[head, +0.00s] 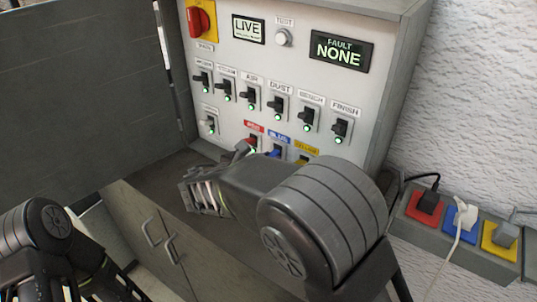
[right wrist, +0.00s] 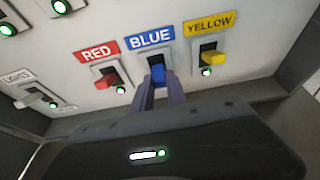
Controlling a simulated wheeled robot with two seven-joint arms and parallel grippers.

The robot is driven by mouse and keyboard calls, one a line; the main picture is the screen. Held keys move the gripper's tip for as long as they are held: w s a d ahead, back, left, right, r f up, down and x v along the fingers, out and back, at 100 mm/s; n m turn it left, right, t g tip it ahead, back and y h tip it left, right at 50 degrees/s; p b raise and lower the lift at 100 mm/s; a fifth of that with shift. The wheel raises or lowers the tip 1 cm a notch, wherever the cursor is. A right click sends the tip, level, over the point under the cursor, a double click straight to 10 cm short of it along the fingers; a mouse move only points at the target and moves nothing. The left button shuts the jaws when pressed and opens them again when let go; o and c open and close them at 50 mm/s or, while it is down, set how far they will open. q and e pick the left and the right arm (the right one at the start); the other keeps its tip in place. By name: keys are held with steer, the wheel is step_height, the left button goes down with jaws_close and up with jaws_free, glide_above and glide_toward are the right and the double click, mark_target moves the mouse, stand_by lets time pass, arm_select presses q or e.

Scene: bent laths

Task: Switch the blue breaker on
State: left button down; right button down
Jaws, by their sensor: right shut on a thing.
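The blue breaker (right wrist: 158,74) sits under its BLUE label (right wrist: 150,37), between the red and yellow breakers. In the right wrist view, the two fingers of my right gripper (right wrist: 159,87) stand on either side of its blue lever and are shut on it. No lit lamp shows beside the blue breaker; the fingers may cover that spot. In the head view only a bit of the blue breaker (head: 275,152) shows above my right arm, which hides the gripper. My left arm shows at the bottom left, without a clear gripper.
The red breaker (right wrist: 108,78) and yellow breaker (right wrist: 213,58) stand close on either side, each with a green lamp. More switches fill the panel (head: 230,60) above; its display (head: 340,51) reads FAULT NONE. An open door (head: 80,85) stands left; a socket strip (head: 455,245) lies right.

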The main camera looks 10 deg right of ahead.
steer(key=g+y, duration=0.1)
steer(key=r+g+y, duration=0.2)
steer(key=g+y, duration=0.1)
steer(key=shift+w+d+r, duration=0.15)
steer(key=shift+w+d, duration=0.05)
steer(key=shift+d, duration=0.05)
stand_by(0.3)
steer(key=c, duration=1.3)
jaws_free()
steer(key=shift+b+v, duration=0.8)
steer(key=shift+v, duration=3.1)
